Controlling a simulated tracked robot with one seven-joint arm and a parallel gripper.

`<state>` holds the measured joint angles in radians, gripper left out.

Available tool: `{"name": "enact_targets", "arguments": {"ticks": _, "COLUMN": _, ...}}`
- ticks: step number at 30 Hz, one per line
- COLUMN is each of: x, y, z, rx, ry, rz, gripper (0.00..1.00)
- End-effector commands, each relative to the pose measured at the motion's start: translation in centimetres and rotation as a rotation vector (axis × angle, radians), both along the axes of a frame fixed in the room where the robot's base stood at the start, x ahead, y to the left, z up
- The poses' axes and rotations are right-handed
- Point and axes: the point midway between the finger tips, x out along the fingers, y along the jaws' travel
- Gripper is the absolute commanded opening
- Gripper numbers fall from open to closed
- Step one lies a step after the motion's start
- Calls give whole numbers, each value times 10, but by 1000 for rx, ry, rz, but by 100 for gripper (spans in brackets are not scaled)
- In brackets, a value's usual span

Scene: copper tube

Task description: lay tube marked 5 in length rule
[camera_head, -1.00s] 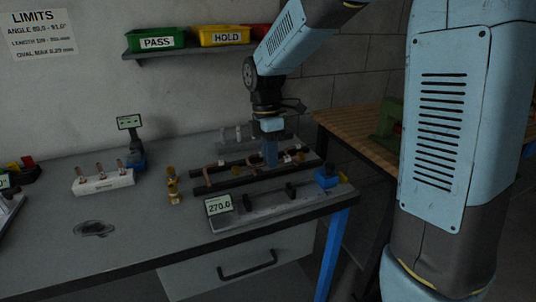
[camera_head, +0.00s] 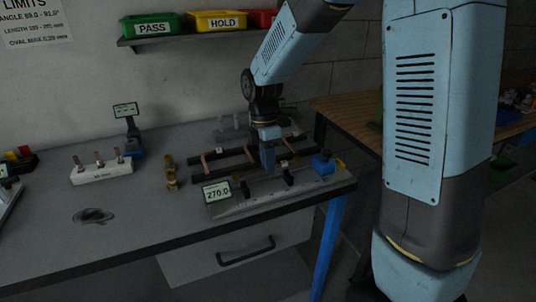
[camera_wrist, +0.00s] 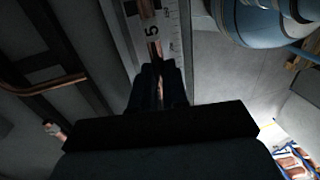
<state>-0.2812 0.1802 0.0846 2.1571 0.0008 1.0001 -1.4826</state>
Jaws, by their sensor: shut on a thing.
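My gripper (camera_wrist: 157,75) is shut on a copper tube (camera_wrist: 154,50) with a white tag marked 5 (camera_wrist: 151,31). In the wrist view the tube lies lengthwise over the marked scale of the length rule (camera_wrist: 176,30). I cannot tell whether it touches the rule. In the head view my gripper (camera_head: 268,170) points down at the back edge of the length rule (camera_head: 240,209), between its dark uprights. The rule's display (camera_head: 216,193) reads 270.0. The held tube is mostly hidden in the head view.
A dark rack (camera_head: 232,163) with other copper tubes stands just behind the rule. A brass-coloured fitting (camera_head: 170,172) stands left of it. A white block (camera_head: 101,172) with upright tubes and a small display (camera_head: 126,110) are farther left.

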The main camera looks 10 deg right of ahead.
Motion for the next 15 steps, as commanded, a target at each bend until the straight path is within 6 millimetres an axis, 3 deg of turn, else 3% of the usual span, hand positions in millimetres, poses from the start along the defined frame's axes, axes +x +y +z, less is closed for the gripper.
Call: {"name": "enact_targets", "arguments": {"ticks": 15, "x": 0, "y": -1, "z": -33, "rx": 0, "ry": 1, "rz": -2, "gripper": 0}}
